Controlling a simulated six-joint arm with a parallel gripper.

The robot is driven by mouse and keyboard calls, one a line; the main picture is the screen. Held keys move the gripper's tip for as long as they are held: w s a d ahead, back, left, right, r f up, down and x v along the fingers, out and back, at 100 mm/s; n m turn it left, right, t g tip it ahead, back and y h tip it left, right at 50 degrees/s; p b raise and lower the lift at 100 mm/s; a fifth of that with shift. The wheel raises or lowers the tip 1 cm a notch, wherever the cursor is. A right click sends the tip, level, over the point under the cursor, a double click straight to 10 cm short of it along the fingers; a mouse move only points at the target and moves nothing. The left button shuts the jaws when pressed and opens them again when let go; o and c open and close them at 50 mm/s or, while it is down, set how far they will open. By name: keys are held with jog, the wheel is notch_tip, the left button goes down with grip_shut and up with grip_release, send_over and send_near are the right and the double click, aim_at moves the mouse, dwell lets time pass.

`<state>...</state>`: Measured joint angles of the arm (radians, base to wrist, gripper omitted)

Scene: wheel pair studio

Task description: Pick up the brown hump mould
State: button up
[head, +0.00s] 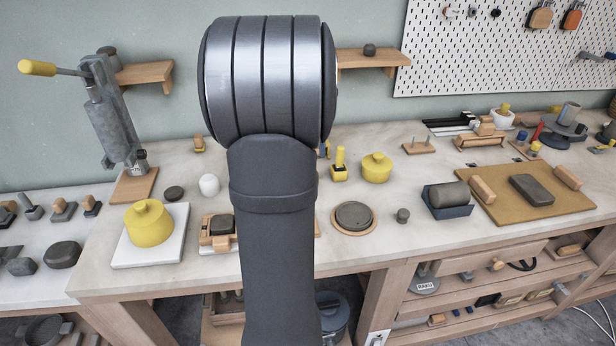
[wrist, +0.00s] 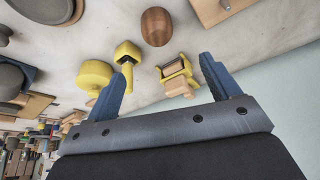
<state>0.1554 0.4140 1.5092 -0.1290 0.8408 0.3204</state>
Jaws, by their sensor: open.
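The brown hump mould (wrist: 156,26) is a smooth wooden dome with visible grain. It stands on the pale worktop near the top middle of the wrist view. My gripper (wrist: 166,60) is open and empty in that view, with its two blue fingers spread apart. The mould lies beyond the fingertips, apart from them, and nearer the left finger's side than the right's. In the head view my arm covers the middle of the bench; I cannot make out the mould or my gripper there.
In the wrist view, a yellow mallet-shaped piece (wrist: 126,52) and a yellow holder with wooden parts (wrist: 176,68) stand near the fingers. In the head view, a yellow lidded pot (head: 150,224), a lever press (head: 108,125) and a tan board (head: 565,205) occupy the bench.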

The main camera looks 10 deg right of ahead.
jog(key=x, duration=0.9)
jog(key=shift+s+x, duration=0.15)
jog(key=shift+x, duration=1.2)
jog(key=shift+s+x, duration=0.2)
jog(key=shift+x, duration=1.2)
jog(key=shift+f, duration=0.1)
jog(key=c, duration=1.1)
